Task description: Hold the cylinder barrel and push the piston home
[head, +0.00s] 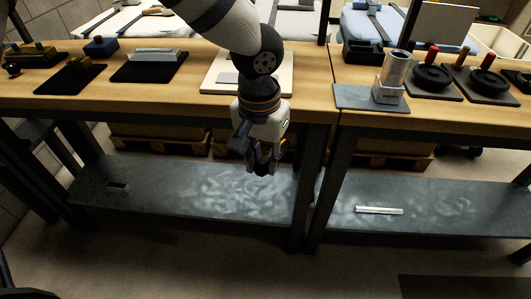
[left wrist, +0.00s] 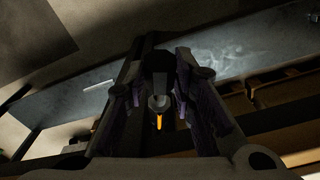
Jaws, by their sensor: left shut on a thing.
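A silver cylinder barrel (head: 398,68) stands upright in a pale block (head: 388,92) on a grey plate (head: 352,97), on the right bench. My left gripper (head: 263,166) hangs in front of the bench edge, left of the barrel and well apart from it. In the left wrist view, its fingers (left wrist: 162,100) are shut on a small dark part with a grey round end and an orange strip (left wrist: 159,122). The fingers hide most of this part, so I cannot tell whether it is the piston. My right gripper is not in view.
Two dark round bases (head: 433,77) with red and wooden pegs near them stand right of the barrel. A pale board (head: 278,82) lies behind my left gripper. A light bar (head: 379,210) lies on the lower right shelf. Black mats with parts are at the left.

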